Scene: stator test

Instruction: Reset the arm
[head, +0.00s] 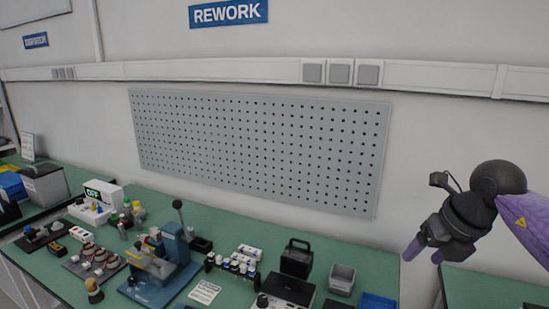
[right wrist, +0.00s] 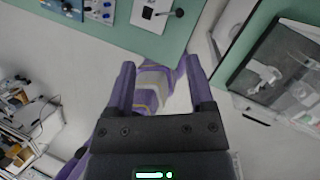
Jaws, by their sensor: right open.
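My right gripper (head: 422,250) hangs at the right of the head view, at the end of my purple and black arm, beside the right end of the green bench. Its purple fingers are apart. In the right wrist view the two fingers of my right gripper (right wrist: 160,85) are spread with nothing held between them. Beyond them shows a purple and pale banded shape, likely part of my own arm. My left gripper is in neither view.
The green bench (head: 375,265) carries a blue press (head: 170,250), a black box with handle (head: 297,257), a grey bin (head: 342,279), and a blue bin (head: 378,301). A grey pegboard (head: 260,150) is on the wall. A gap separates this bench from another green surface (head: 490,288).

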